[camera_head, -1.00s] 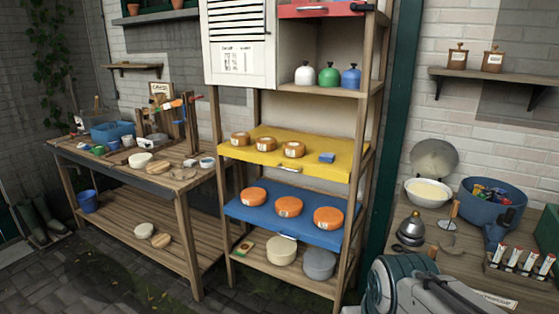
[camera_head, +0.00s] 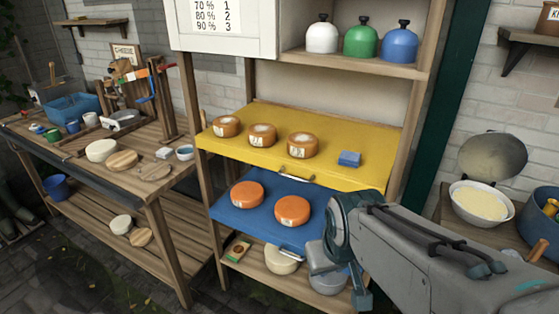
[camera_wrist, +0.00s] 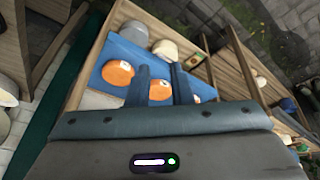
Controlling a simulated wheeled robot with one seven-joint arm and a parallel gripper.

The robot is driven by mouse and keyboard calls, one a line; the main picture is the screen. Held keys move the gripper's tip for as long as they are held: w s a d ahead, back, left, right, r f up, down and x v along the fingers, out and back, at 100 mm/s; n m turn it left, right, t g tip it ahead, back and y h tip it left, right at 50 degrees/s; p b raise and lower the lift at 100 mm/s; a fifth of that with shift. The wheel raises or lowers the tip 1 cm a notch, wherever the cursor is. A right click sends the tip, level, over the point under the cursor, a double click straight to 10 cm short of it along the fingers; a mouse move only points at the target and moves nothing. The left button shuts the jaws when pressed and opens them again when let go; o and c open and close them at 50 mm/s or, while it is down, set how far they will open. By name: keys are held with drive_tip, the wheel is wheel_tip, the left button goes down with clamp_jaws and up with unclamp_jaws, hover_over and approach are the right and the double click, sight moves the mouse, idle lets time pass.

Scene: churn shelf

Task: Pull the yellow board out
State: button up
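The yellow board (camera_head: 330,165) lies on the shelf rack above the blue board (camera_head: 225,208). It carries three orange cheeses (camera_head: 262,135) and a small blue block (camera_head: 349,158). A pale handle (camera_head: 297,179) sits at the middle of its front edge. In the wrist view my gripper (camera_wrist: 161,74) has its two dark fingers apart, with nothing held between them. An orange cheese on the blue board shows behind the gap. In the head view my arm comes in from the lower right, in front of the blue board and below the yellow board's right part. I cannot make out the yellow board in the wrist view.
The blue board holds orange cheeses (camera_head: 292,210); my arm hides its right part. White, green and blue domed weights (camera_head: 360,41) stand on the shelf above. A wooden workbench (camera_head: 110,180) stands left. A white bowl (camera_head: 482,202) is at right.

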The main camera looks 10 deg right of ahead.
drive_tip(key=w+d+f+n+t+h+b, duration=0.1)
drive_tip(key=w+d+n+t, duration=0.15)
drive_tip(key=w, duration=0.35)
drive_tip(key=w+d+f+n+t, duration=0.1)
drive_tip(key=w+f+n+t, duration=0.1)
drive_tip(key=w+n, duration=0.25)
drive_tip(key=n+t+y+b, duration=0.1)
drive_tip(key=n+t+y, duration=0.3)
drive_tip(key=n+t, duration=0.5)
approach(296, 179)
drive_tip(key=shift+n+g, duration=0.6)
drive_tip(key=shift+g, duration=0.15)
drive_tip(key=x, duration=0.3)
drive_tip(key=p+x, duration=0.1)
drive_tip(key=x, duration=0.3)
drive_tip(key=r+p+x, duration=0.1)
drive_tip(key=x, duration=0.3)
drive_tip(key=shift+r, duration=0.1)
clamp_jaws()
